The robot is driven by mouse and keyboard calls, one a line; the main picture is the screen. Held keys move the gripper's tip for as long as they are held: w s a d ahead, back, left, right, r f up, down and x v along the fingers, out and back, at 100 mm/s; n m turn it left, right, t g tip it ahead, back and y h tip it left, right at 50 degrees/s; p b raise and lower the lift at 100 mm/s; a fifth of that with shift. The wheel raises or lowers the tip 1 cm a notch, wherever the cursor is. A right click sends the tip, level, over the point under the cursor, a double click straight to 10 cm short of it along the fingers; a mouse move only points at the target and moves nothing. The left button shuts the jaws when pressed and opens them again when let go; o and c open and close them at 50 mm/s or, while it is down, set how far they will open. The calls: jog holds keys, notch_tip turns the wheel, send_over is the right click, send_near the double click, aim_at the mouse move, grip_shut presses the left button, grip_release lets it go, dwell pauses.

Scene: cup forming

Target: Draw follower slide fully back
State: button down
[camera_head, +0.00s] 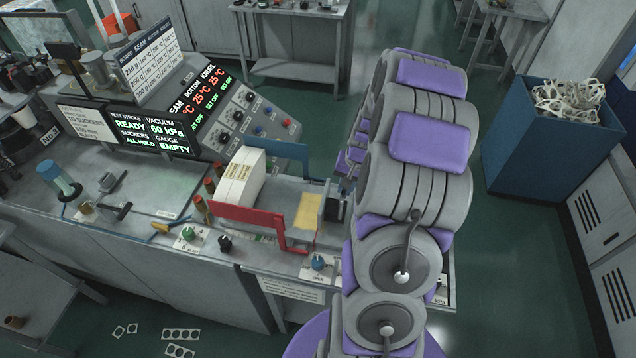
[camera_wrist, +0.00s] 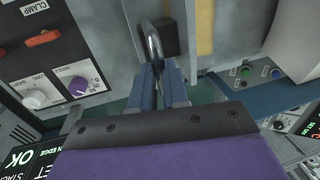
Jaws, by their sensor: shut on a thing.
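The follower slide (camera_head: 309,212) is an upright plate with a yellow strip in the board magazine, with a dark block at its right side. In the wrist view the dark block (camera_wrist: 167,38) carries a bright metal loop handle (camera_wrist: 153,45). My gripper (camera_wrist: 160,78) has its blue fingers shut on this handle. In the head view my arm hides most of the gripper. A stack of white boards (camera_head: 240,180) stands at the magazine's left end, with a gap between it and the follower.
A red side rail (camera_head: 245,213) and a blue rail (camera_head: 278,149) flank the magazine. Knobs (camera_head: 318,262) line the front edge. A control console (camera_head: 232,118) stands behind left. A blue bin of scrap (camera_head: 540,135) stands right. The wrist view shows a clamp panel (camera_wrist: 45,60) at left.

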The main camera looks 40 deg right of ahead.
jog(key=s+d, duration=0.2)
jog(key=s, duration=0.1)
jog(key=shift+d+r, duration=0.1)
jog(key=shift+d, duration=0.3)
jog(key=c, duration=1.6)
grip_release()
jog(key=o, duration=0.3)
jog(key=shift+s+d, duration=0.1)
jog(key=shift+s, duration=0.1)
jog(key=shift+o, duration=0.9)
jog(key=shift+d, duration=0.2)
jog(key=shift+w, duration=0.1)
jog(key=shift+a, duration=0.1)
